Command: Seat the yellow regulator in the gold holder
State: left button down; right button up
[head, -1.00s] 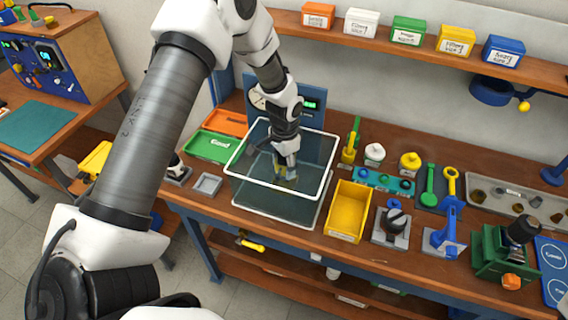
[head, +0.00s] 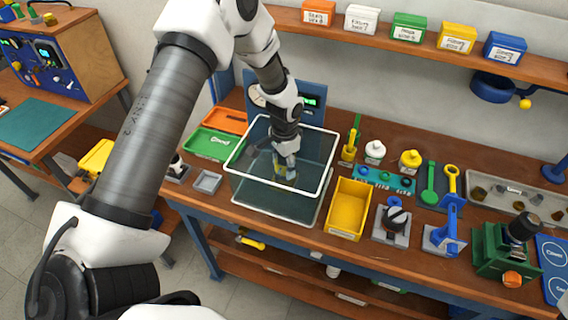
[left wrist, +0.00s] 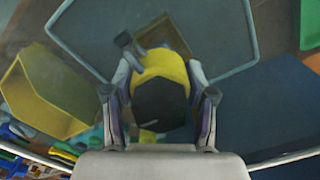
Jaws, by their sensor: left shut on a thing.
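My left gripper (head: 286,162) reaches down inside the open, clear tank (head: 280,216) with a white rim. In the left wrist view its fingers (left wrist: 160,98) are shut on the yellow regulator (left wrist: 160,66), one finger on each side. The regulator is a yellow body with a dark, faceted cap facing the camera and a grey fitting at its upper left. A dull brownish-gold patch (left wrist: 168,34) shows just beyond the regulator; it may be the gold holder, largely hidden behind it. I cannot tell whether the two touch. My right gripper is not in view.
The tank walls surround the gripper closely. A yellow bin (head: 348,208) stands right of the tank, and green (head: 211,146) and orange trays lie left. A blue panel with a gauge (head: 313,104) stands behind. Tools and fixtures fill the bench's right side.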

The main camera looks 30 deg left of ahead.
pick_arm(q)
jog(key=shift+f+b, duration=0.6)
jog(key=shift+f, duration=0.95)
dwell(1.4)
grip_release()
dwell(0.4)
jog(key=shift+r+p, duration=3.15)
jog(key=shift+r, duration=0.9)
